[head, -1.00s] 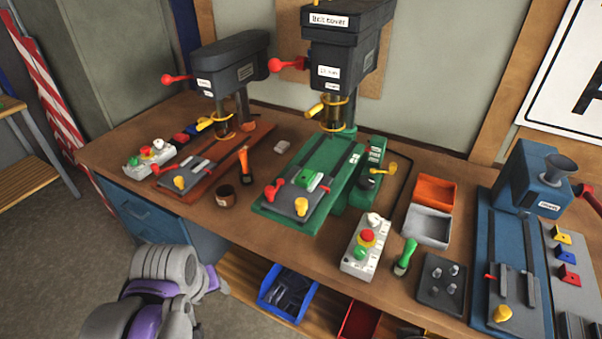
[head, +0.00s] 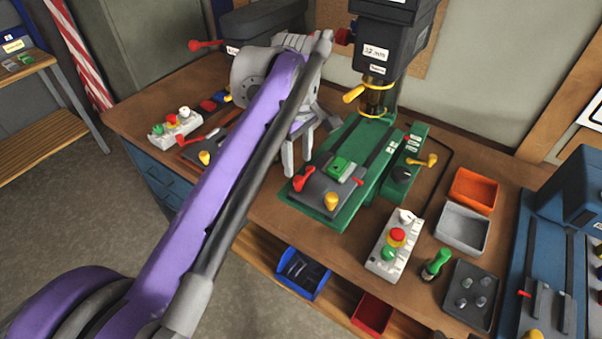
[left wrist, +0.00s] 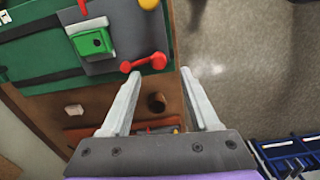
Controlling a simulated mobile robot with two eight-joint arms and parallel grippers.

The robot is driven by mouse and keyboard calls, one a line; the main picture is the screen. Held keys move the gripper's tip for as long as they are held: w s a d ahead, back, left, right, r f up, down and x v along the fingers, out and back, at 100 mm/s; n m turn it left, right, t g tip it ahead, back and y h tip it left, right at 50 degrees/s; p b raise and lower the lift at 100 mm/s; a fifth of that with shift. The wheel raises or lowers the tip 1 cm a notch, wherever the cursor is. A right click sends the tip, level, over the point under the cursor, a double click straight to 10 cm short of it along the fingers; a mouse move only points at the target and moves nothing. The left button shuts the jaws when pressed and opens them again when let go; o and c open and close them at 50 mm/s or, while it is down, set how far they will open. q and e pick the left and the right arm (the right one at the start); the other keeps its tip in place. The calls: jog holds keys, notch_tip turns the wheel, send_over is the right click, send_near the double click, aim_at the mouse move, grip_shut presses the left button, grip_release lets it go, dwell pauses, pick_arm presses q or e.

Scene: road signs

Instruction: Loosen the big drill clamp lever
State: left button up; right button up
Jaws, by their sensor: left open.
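The big drill (head: 394,45) has a dark head over a green base (head: 331,218). A grey vise plate on this base carries a red lever (head: 303,180), a green block (head: 339,167) and a yellow knob (head: 332,201). A yellow-handled lever (head: 424,160) is on the right side of the base. My left gripper (head: 298,158) is open and empty, fingers pointing down, close to the red lever. In the left wrist view the red lever (left wrist: 143,64) lies just beyond the open fingertips (left wrist: 162,78), not between them. My right gripper is not in view.
The smaller drill (head: 262,18) stands left, partly hidden behind my left arm. A white control box (head: 394,247), orange tray (head: 475,188) and grey tray (head: 463,228) are on the right. The floor is clear at left.

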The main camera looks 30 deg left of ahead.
aim_at(299, 178)
pick_arm(q)
jog(key=shift+w+f, duration=0.15)
jog(key=shift+f, duration=2.65)
grip_shut()
